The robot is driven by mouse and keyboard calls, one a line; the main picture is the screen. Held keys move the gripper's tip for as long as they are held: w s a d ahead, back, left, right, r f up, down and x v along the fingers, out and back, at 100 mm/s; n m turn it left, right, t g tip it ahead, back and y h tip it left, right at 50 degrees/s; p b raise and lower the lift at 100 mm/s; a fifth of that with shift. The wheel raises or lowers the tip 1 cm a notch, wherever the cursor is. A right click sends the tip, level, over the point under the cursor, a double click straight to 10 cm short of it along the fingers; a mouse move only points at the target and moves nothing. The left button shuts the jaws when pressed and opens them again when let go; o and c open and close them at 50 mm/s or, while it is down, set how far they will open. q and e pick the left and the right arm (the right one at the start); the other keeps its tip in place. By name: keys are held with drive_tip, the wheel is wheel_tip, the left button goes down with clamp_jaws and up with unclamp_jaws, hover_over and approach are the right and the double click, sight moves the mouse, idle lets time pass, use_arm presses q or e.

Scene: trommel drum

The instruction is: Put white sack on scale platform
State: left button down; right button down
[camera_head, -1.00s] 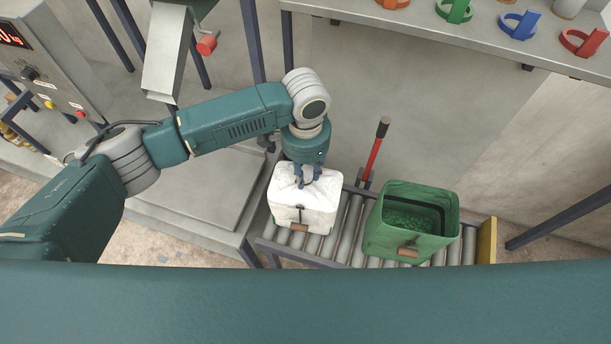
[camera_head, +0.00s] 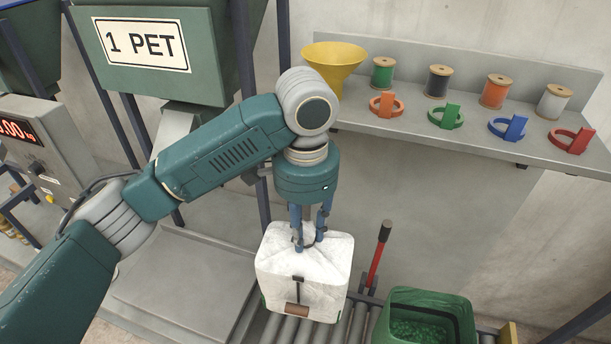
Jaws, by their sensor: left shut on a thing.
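The white sack (camera_head: 303,275) hangs upright below my left gripper (camera_head: 309,246), over the left part of the roller conveyor. The gripper comes down from above and its fingers are shut on the top of the sack. A brown tag shows at the sack's lower front. The scale platform (camera_head: 180,284) is the flat grey plate to the left of the sack, partly behind my left arm, and its visible part is bare. The scale's display box (camera_head: 30,150) stands at the far left with red digits. My right gripper is not in view.
A green sack (camera_head: 430,312) with green granules stands open on the roller conveyor (camera_head: 357,325), right of the white sack. A shelf (camera_head: 480,139) holds a yellow funnel (camera_head: 334,62), spools and coloured clamps. A green "1 PET" hopper (camera_head: 160,60) hangs above the platform.

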sight(261, 256)
use_arm(q)
drive_tip(key=shift+a+r, duration=0.15)
drive_tip(key=shift+a, duration=0.25)
drive_tip(key=a+n, duration=0.1)
drive_tip(key=a, duration=0.1)
drive_tip(key=s+a+n, duration=0.1)
drive_tip(key=a+n, duration=0.1)
drive_tip(key=a, duration=0.1)
drive_tip(key=a+f+n, duration=0.1)
drive_tip(key=a, duration=0.2)
drive_tip(key=shift+s+n, duration=0.3)
drive_tip(key=shift+s, duration=0.05)
drive_tip(key=s+a+f+n, duration=0.1)
drive_tip(key=s+a+n, duration=0.5)
drive_tip(key=s+a, duration=0.2)
drive_tip(key=shift+s+a+f+n, duration=0.15)
drive_tip(key=shift+a+f+n, duration=0.25)
drive_tip(key=shift+a, duration=0.75)
